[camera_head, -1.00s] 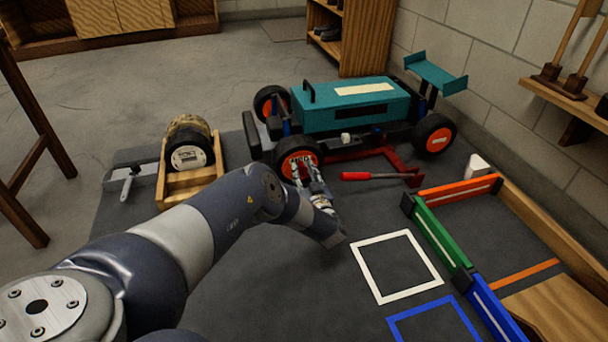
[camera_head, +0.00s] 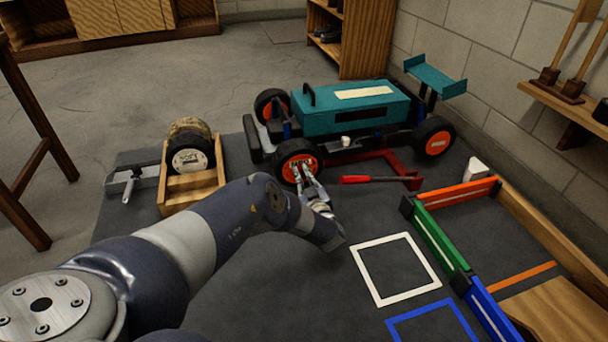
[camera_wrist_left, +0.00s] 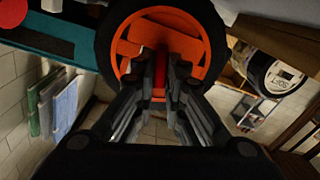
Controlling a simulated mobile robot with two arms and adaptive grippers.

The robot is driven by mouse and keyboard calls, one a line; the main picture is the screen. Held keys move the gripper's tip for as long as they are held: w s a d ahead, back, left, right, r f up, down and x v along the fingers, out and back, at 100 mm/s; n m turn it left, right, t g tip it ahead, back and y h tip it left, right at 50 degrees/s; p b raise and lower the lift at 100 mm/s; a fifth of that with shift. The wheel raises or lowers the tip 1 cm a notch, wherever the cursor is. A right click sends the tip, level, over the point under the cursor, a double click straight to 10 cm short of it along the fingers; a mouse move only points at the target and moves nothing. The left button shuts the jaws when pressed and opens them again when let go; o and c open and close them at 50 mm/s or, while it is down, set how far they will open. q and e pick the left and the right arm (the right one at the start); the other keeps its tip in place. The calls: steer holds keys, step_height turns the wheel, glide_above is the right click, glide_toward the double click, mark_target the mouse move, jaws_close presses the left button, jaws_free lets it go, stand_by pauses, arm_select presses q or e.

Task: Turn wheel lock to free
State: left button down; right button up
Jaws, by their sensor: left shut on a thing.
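The teal racecar (camera_head: 350,108) stands at the back of the mat, with black tires and orange rims. Its near front wheel (camera_head: 289,149) has my left gripper (camera_head: 300,173) at its hub. In the left wrist view the orange rim (camera_wrist_left: 133,40) fills the upper middle. There my left gripper (camera_wrist_left: 160,75) is shut on a red piece (camera_wrist_left: 160,68) at the wheel's centre, which looks like the wheel lock. The fingers hide most of the lock, so I cannot tell its angle. My right gripper is not in view.
A red-handled jack (camera_head: 375,179) lies on the mat right of my gripper. A wooden rack (camera_head: 190,188) holding wheels stands to the left. Orange, green and blue low walls (camera_head: 440,238) and a white square outline (camera_head: 395,270) are at the right.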

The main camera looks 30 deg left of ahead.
arm_select(q)
steer(key=n+p, duration=0.1)
steer(key=n, duration=0.2)
steer(key=shift+s+n, duration=0.1)
steer(key=shift+n, duration=0.2)
steer(key=n, duration=0.3)
steer(key=shift+f+n+p, duration=0.15)
steer(key=shift+n+p, duration=0.15)
steer(key=shift+s+a+f+n+p, duration=0.1)
steer(key=shift+n+p, duration=0.05)
steer(key=shift+n, duration=1.7)
steer(key=shift+f+n+p, duration=0.1)
steer(key=shift+n+p, duration=0.05)
steer(key=shift+n, duration=1.7)
steer(key=c, duration=1.6)
jaws_free()
steer(key=shift+c, duration=0.2)
